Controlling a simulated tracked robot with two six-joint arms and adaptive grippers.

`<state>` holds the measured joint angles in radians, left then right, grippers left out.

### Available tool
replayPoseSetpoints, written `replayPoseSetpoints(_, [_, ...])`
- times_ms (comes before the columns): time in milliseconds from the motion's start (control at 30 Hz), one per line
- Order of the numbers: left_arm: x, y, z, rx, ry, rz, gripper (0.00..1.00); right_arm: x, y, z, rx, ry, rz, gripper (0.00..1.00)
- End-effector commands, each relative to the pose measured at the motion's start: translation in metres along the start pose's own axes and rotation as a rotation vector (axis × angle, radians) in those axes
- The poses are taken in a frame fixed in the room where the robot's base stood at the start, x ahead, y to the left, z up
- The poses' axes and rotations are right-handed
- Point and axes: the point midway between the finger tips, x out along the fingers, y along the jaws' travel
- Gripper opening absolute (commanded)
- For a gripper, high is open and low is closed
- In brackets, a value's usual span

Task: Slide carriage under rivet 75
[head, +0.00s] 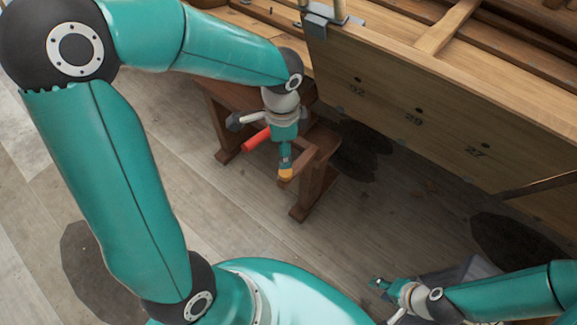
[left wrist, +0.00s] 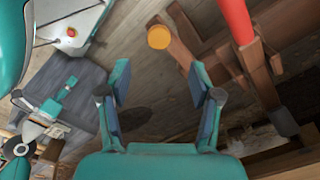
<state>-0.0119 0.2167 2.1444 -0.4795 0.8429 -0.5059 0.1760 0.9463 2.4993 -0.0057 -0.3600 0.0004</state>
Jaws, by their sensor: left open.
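My left gripper (head: 286,155) points down over a brown wooden stand. In the left wrist view its fingers (left wrist: 160,88) are apart with nothing between them. My right gripper (head: 380,284) is low at the lower right, away from the hull; its finger gap is too small to judge.
The wooden stand (head: 310,185) carries a red cylindrical handle (head: 257,138) and an orange round end (head: 286,175), close to my left gripper. The orange end also shows in the left wrist view (left wrist: 160,37). Plank floor (head: 380,220) is open between stand and right arm.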

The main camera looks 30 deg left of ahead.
Motion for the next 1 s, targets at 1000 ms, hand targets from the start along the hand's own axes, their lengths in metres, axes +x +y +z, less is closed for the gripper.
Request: replayPoseSetpoints(1000, [0.1,0.002,-0.007,0.014,0.0,0.003,0.54,0.032,0.012,0.0,0.001,0.0,0.0,0.4])
